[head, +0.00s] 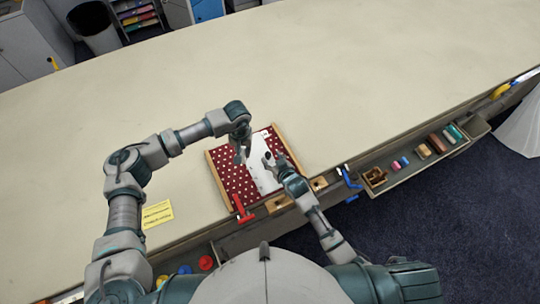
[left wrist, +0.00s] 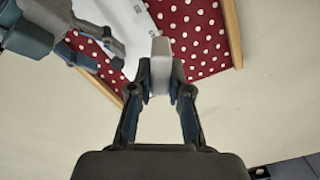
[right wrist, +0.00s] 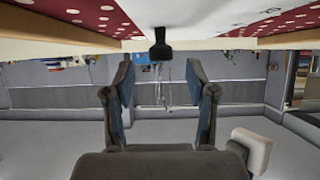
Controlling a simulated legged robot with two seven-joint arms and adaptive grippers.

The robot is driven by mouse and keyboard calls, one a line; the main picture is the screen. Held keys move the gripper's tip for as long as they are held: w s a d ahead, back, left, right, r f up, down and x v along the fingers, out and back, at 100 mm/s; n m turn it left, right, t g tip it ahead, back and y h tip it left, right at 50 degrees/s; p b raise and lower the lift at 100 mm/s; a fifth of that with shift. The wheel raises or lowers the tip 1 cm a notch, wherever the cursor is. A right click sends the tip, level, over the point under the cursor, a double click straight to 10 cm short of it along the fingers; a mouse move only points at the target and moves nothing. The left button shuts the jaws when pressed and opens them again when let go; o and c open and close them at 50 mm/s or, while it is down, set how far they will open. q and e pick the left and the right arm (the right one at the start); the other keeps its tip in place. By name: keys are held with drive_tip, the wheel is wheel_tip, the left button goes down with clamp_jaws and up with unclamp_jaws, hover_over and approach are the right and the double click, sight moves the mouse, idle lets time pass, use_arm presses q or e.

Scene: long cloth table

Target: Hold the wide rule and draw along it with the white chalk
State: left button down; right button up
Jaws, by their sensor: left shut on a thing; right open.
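The wide rule (head: 264,178) is a white plate lying on a red cloth with white dots; it also shows in the left wrist view (left wrist: 128,22). A dark knob (right wrist: 160,44) stands on it in the right wrist view. My left gripper (head: 241,157) is above the cloth at the rule's left side. It is shut on a pale upright block (left wrist: 160,70), apparently the white chalk. Whether its lower end touches the cloth is unclear. My right gripper (right wrist: 160,82) is open and empty, with the knob ahead between its fingertips.
The dotted cloth (head: 230,178) lies between wooden side strips. A red tool (head: 242,209), wooden blocks (head: 279,203) and a blue tool (head: 349,179) are along the near edge. A trough (head: 400,172) with coloured blocks is to the right. The far table is clear.

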sight(269, 155)
drive_tip(key=shift+x, duration=1.7)
drive_tip(key=shift+d, duration=0.1)
drive_tip(key=c, duration=0.4)
clamp_jaws()
drive_tip(key=shift+r, duration=0.1)
